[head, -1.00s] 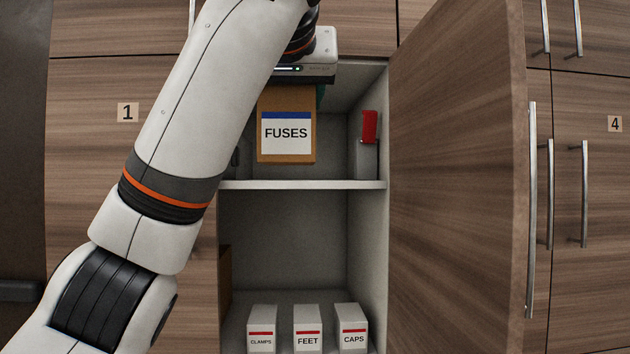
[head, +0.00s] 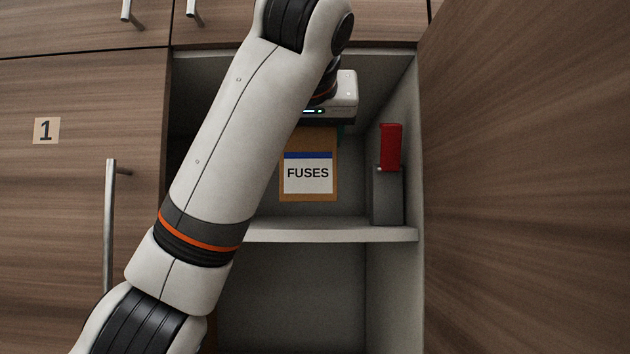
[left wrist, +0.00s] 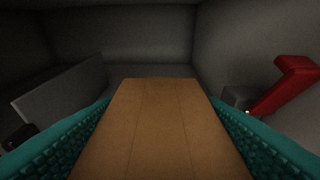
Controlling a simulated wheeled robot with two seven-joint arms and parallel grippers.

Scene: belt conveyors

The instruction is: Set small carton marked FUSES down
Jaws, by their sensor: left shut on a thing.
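The small brown carton marked FUSES (head: 309,190) is upright inside the open cabinet, over the upper shelf (head: 340,231). Its white label with a blue band faces me. My left gripper (head: 325,124) is above it, shut on it from the top. In the left wrist view the carton's plain brown top (left wrist: 160,130) lies between the teal finger pads. My right gripper is not in view.
A grey object with a red upper part (head: 390,150) stands right of the carton, with a gap between. A grey panel-like thing (left wrist: 65,92) is on the left in the wrist view. The open door (head: 520,180) is at right; my arm hides the shelf's left part.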

